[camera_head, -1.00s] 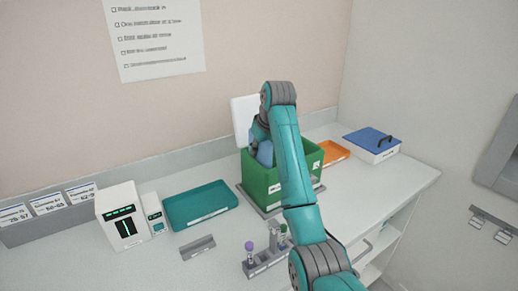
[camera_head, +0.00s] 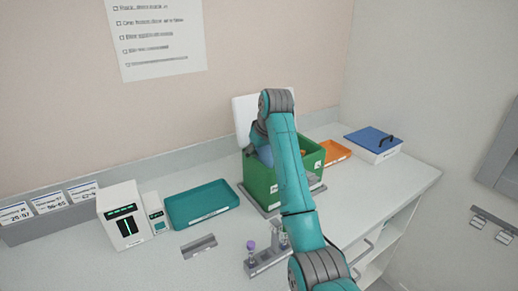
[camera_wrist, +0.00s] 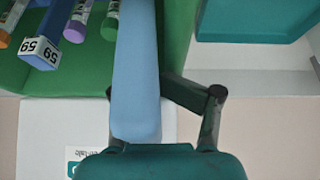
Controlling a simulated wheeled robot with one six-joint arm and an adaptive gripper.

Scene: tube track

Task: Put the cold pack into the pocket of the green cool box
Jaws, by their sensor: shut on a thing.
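The green cool box (camera_head: 262,188) stands open on the bench, with its white lid (camera_head: 243,108) raised behind it. My gripper (camera_wrist: 160,105) is shut on the light blue cold pack (camera_wrist: 137,70), which hangs edge-on to the wrist camera. In the head view the pack (camera_head: 264,153) shows beside my arm, at the left part of the box opening, with its lower part hidden behind the box wall. The gripper is mostly hidden there by my arm. I cannot make out the pocket or whether the pack's lower edge is in it.
Inside the box, a blue rack (camera_wrist: 42,50) labelled 59 holds coloured tubes beside the pack. A teal tray (camera_head: 201,204) lies left of the box, an orange tray (camera_head: 335,152) right. A small tube rack (camera_head: 265,260) stands in front. Bench space beyond the orange tray holds a blue-lidded box (camera_head: 372,146).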

